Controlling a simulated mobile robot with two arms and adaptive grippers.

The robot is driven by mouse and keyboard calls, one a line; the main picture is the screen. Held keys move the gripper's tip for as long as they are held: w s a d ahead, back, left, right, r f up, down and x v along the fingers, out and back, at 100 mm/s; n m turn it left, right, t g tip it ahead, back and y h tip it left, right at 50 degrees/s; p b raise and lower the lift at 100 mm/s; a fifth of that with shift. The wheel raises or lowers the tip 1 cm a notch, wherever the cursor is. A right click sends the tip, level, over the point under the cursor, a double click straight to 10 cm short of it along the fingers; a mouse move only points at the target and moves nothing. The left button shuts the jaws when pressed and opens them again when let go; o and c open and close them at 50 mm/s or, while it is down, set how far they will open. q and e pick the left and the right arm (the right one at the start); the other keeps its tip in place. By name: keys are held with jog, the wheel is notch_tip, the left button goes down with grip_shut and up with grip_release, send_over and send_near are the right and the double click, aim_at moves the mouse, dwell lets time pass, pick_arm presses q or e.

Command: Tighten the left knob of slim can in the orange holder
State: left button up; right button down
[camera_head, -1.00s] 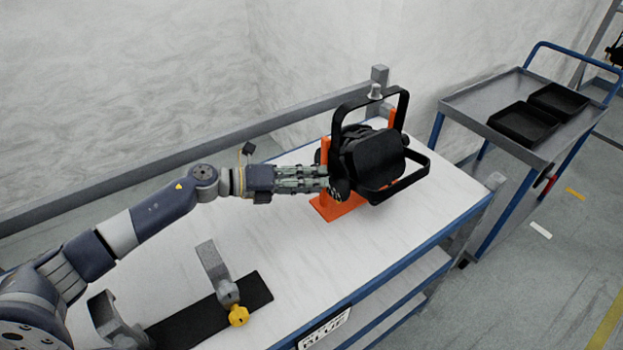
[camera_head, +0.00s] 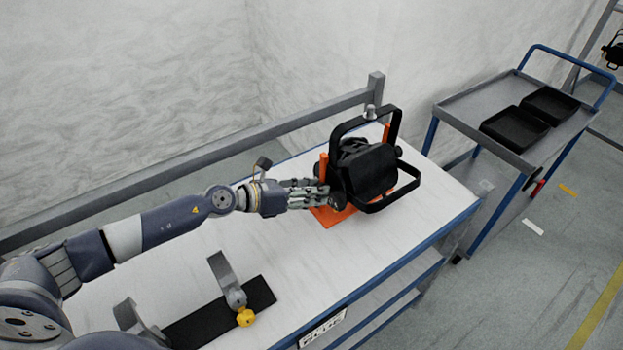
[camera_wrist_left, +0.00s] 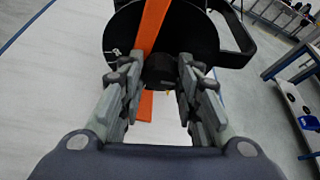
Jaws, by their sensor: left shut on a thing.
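The black slim can (camera_head: 368,172) sits in the orange holder (camera_head: 332,214) at the far end of the white table, with its black bracket arms around it. My left gripper (camera_head: 326,194) reaches the can's left side, with its fingertips at the left knob. In the left wrist view the left gripper (camera_wrist_left: 158,75) has its fingers on both sides of the dark round knob (camera_wrist_left: 158,70), in front of the can's round body (camera_wrist_left: 190,35). The orange upright (camera_wrist_left: 146,106) runs behind the knob. The gripper is shut on the knob. My right gripper is not in view.
A grey rail (camera_head: 290,127) runs along the back. A cart with black trays (camera_head: 515,128) stands at the right. The table middle is clear.

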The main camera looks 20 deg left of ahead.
pick_arm(q)
jog(key=shift+s+d+f+m+t+y+p, duration=0.1)
jog(key=shift+m+t+y+p, duration=0.4)
jog(key=shift+m+p, duration=0.65)
jog(key=shift+s+d+r+m+t+y+p, duration=0.1)
jog(key=shift+m+t+y+p, duration=0.25)
jog(key=shift+m+y+p, duration=0.75)
jog(key=shift+s+d+f+m+t+y+p, duration=0.1)
jog(key=shift+m+t+p, duration=0.35)
jog(key=shift+m+p, duration=0.75)
jog(key=shift+n+p, duration=0.25)
jog(key=shift+p, duration=0.1)
jog(key=o, duration=1.1)
jog(key=shift+w, duration=0.1)
jog(key=shift+c, duration=0.2)
jog(key=v, duration=1.2)
jog(key=shift+d, duration=0.1)
